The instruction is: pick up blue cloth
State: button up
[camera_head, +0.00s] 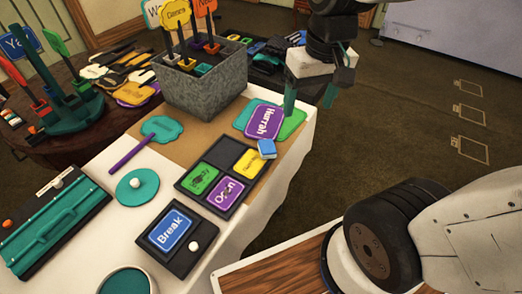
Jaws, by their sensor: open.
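A small blue folded piece, which looks like the blue cloth (266,148), lies by the upper right corner of the dark compartment tray (209,203), just below the purple "Hurrah" sign (263,122). It is small in the picture, so its folds are hard to make out. My gripper (310,98) hangs at the top, up and to the right of the cloth, near the table's right edge. Its two teal fingers are apart with nothing between them.
A grey speckled box (204,85) with upright signs stands behind. The tray holds green, yellow and purple signs. Open floor (385,130) lies right of the white-clothed table (290,172).

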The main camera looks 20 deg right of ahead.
jog(key=w+f, duration=0.5)
jog(key=w, duration=0.1)
jog(key=m, duration=0.2)
send_over(267, 146)
jog(key=d, duration=0.1)
jog(key=shift+g, duration=0.4)
notch_tip(267, 146, down, 15)
jog(key=shift+r, duration=0.1)
jog(key=f, duration=0.7)
jog(key=shift+a+f, duration=0.25)
jog(key=shift+a, duration=0.15)
jog(key=c, duration=1.1)
jog(key=shift+r, duration=0.15)
jog(key=shift+c, duration=0.2)
